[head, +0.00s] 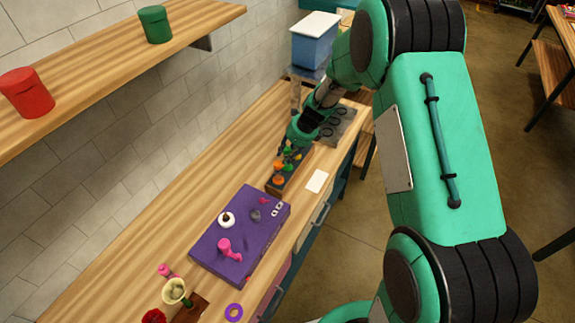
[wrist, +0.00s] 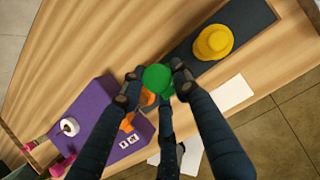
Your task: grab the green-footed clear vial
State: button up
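A round green part (wrist: 157,78) lies between my fingertips in the wrist view; it looks like the foot of the green-footed vial. Any clear body is not visible there. My gripper (wrist: 156,84) has dark fingers spread on both sides of the green part, with a third finger below it. The fingertips are very close to the green, but I cannot tell whether they touch it. In the head view, my gripper (head: 297,136) is low over the far end of a rack (head: 276,189) holding small green and orange pieces.
Orange pieces (wrist: 128,122) sit close by my fingers. A yellow piece (wrist: 213,41) stands on a dark strip (wrist: 262,17). A white card (head: 317,181) lies beside the rack. The counter left of the rack is clear.

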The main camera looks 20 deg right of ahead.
jog(key=shift+r, duration=0.1)
grip_shut()
jog(key=shift+r, duration=0.5)
jog(key=shift+s+r, duration=0.25)
jog(key=shift+r, duration=0.95)
jog(key=s+r, duration=0.1)
jog(key=s, duration=1.4)
jog(key=shift+s+a+r, duration=0.15)
jog(key=shift+s+r, duration=0.05)
jog(key=shift+s, duration=0.05)
